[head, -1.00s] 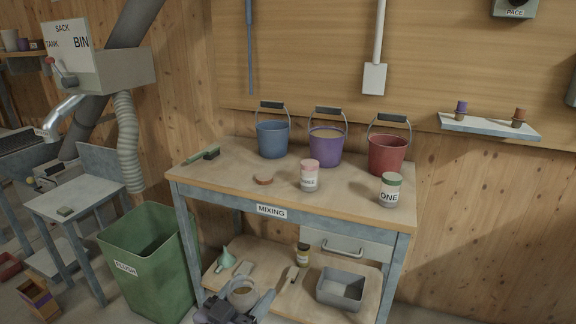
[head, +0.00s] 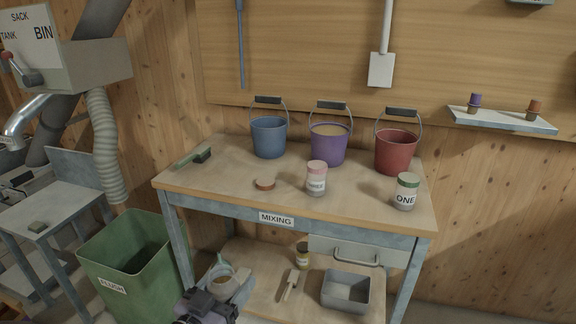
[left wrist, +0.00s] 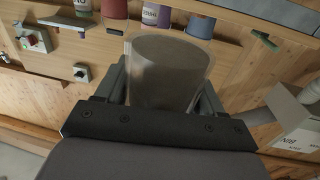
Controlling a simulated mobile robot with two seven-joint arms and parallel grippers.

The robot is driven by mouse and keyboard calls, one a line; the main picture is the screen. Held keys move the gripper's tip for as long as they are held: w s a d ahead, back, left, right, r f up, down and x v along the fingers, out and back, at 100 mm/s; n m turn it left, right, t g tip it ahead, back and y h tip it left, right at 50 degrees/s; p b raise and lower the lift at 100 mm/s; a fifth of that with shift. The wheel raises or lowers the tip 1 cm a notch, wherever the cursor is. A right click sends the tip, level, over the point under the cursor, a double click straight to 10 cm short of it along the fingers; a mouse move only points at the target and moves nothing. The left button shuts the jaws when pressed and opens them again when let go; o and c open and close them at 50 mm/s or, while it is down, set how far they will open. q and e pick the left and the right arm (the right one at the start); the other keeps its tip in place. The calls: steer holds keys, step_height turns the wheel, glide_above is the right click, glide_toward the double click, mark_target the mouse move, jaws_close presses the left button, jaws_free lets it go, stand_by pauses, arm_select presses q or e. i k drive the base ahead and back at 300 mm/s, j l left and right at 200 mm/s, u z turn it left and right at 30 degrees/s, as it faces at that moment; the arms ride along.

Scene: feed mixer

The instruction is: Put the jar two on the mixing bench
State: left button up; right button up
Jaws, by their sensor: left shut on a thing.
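My left gripper (head: 212,292) is low in the head view, in front of the mixing bench (head: 232,205). On the bench top stand a green-lidded jar marked ONE (head: 406,192) and a pink-lidded jar (head: 316,179) whose label is hard to read. My right gripper is not in view.
Blue (head: 268,138), purple (head: 328,146) and red (head: 396,152) buckets line the bench's back. A round lid (head: 264,184) and a brush (head: 193,157) lie on top. The front-left top is clear. A green bin (head: 128,262) stands left; a grey tray (head: 345,291) sits on the lower shelf.

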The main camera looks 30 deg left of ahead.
mark_target(218, 179)
steer(key=i+j, duration=0.1)
steer(key=j, duration=0.8)
steer(key=i+j, duration=0.15)
steer(key=j, duration=0.3)
